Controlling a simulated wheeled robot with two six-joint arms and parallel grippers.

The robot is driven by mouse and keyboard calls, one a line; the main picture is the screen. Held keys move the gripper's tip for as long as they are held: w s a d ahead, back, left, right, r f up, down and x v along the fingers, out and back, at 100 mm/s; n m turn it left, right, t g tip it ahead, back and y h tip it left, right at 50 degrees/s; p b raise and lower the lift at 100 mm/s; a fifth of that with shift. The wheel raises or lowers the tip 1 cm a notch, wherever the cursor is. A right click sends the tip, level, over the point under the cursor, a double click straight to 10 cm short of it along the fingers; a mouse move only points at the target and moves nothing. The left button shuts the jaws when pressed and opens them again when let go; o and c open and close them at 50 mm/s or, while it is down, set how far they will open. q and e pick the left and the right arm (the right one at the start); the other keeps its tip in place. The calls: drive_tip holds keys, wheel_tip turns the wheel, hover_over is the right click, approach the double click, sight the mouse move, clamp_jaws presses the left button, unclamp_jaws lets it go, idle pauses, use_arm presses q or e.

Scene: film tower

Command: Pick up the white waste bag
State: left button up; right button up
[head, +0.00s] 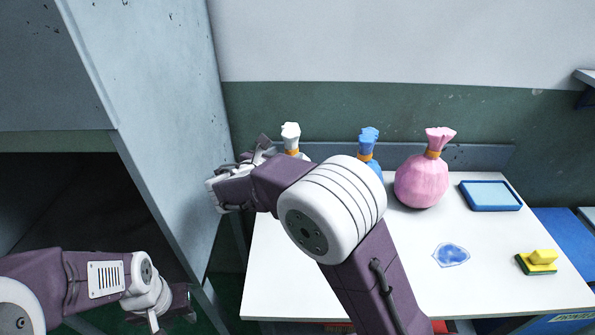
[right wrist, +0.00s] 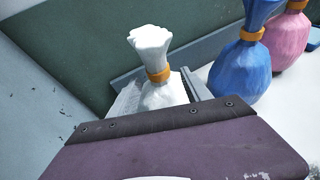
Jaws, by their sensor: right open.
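The white waste bag (head: 290,137) stands at the back left of the white table, with an orange band round its neck. In the head view my right arm hides most of its body. My right gripper (head: 270,151) is open at the bag. In the right wrist view the white bag (right wrist: 160,92) stands upright between the open fingers (right wrist: 165,88), its neck above them; I cannot tell whether they touch it. My left gripper (head: 170,309) hangs low at the left, away from the table; its jaw opening is unclear.
A blue bag (head: 369,140) and a pink bag (head: 422,182) stand right of the white one. A blue-rimmed tray (head: 490,208), a blue patch (head: 451,254) and a yellow-green sponge (head: 541,262) lie on the table (head: 275,285). A grey cabinet wall (head: 165,120) rises close on the left.

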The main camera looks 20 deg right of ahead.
sight(289, 152)
drive_tip(key=shift+a, duration=0.2)
drive_tip(key=shift+w, duration=0.15)
drive_tip(key=x, duration=0.3)
drive_tip(key=shift+w+d+f, duration=0.1)
drive_tip(key=shift+d+f, duration=0.05)
drive_tip(key=shift+d, duration=0.1)
drive_tip(key=x, duration=0.5)
drive_tip(key=shift+r, duration=0.35)
drive_tip(key=c, duration=0.6)
clamp_jaws()
